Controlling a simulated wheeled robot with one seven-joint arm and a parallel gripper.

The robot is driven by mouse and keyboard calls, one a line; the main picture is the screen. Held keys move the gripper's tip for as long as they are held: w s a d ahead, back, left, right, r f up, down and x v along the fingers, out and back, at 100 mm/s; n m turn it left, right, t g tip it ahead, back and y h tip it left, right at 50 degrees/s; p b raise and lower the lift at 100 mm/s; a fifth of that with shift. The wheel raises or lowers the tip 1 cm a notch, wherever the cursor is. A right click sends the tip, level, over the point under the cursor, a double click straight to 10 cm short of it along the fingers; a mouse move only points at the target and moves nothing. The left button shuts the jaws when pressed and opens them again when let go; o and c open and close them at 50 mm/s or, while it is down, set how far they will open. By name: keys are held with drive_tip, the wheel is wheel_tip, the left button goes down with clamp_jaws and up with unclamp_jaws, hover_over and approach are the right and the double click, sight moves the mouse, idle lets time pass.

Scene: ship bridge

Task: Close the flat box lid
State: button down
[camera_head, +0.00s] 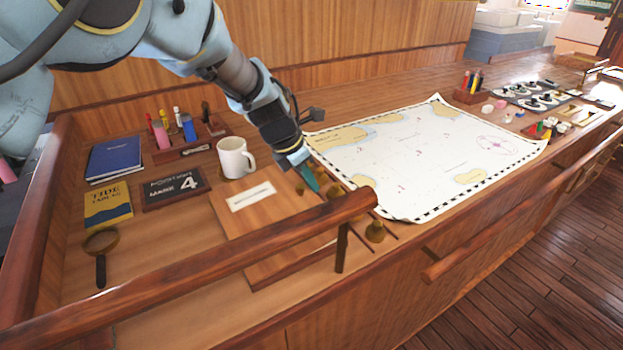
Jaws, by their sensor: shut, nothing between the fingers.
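The flat wooden box (262,272) lies on the desk behind the front rail, which hides part of it. A wooden panel with a white label, which looks like its lid (236,222), shows at its left. Several brass pieces (375,232) are at its right side, partly behind the rail and my gripper. I cannot tell the lid's exact angle. My gripper (312,184) points down by the right edge of the labelled panel, among the brass pieces. Its teal fingertips are together and hold nothing. I cannot tell whether they touch the lid or a brass piece.
A wooden rail (200,262) with a post runs along the front. A white mug (235,158) stands just behind the box. A nameplate (174,188), books and a magnifier (101,243) lie at left. A large chart (420,150) covers the desk at right.

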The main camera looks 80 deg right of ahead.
drive_tip(key=shift+w+a+f, duration=0.1)
drive_tip(key=shift+w+f, duration=0.05)
drive_tip(key=shift+w, duration=0.2)
